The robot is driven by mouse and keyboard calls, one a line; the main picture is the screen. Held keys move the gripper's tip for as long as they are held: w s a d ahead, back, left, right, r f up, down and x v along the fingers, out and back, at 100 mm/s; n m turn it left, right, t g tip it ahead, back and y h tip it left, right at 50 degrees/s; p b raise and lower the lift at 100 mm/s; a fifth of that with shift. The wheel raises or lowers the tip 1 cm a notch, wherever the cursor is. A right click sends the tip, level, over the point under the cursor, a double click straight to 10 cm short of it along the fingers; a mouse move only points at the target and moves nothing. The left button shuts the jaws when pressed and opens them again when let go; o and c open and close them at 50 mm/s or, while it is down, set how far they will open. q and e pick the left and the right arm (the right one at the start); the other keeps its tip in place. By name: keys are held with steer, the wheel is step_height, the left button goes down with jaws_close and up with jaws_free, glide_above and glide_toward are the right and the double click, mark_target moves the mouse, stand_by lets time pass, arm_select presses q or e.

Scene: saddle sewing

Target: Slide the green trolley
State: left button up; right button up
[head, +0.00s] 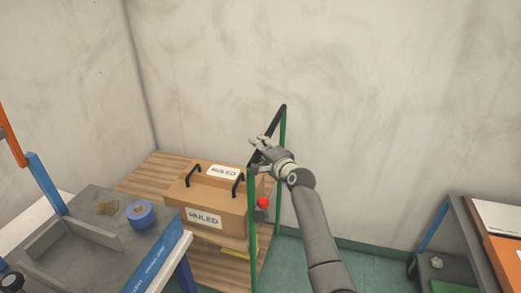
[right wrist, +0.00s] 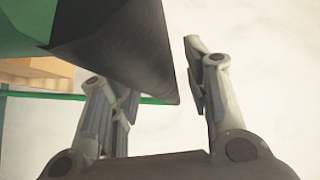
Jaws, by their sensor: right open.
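The green trolley (head: 251,229) stands against the back wall in the head view. It has green uprights, a wooden deck and a black handle bar across its right end. My right gripper (head: 260,150) is at the handle, near the middle of the bar. In the right wrist view the black handle (right wrist: 120,45) comes in from the upper left, above and partly between the two open fingers of my right gripper (right wrist: 165,95). I cannot tell whether a finger touches it. My left gripper is not in view.
A cardboard box (head: 207,207) labelled RULED with black handles sits on the trolley. A red knob (head: 263,202) is beside it. A grey workbench (head: 95,235) with blue tape (head: 140,214) stands at left front. A shelf unit (head: 462,225) is at right. Green floor lies between.

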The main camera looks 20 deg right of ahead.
steer(key=shift+c, duration=0.2)
jaws_close()
stand_by(0.3)
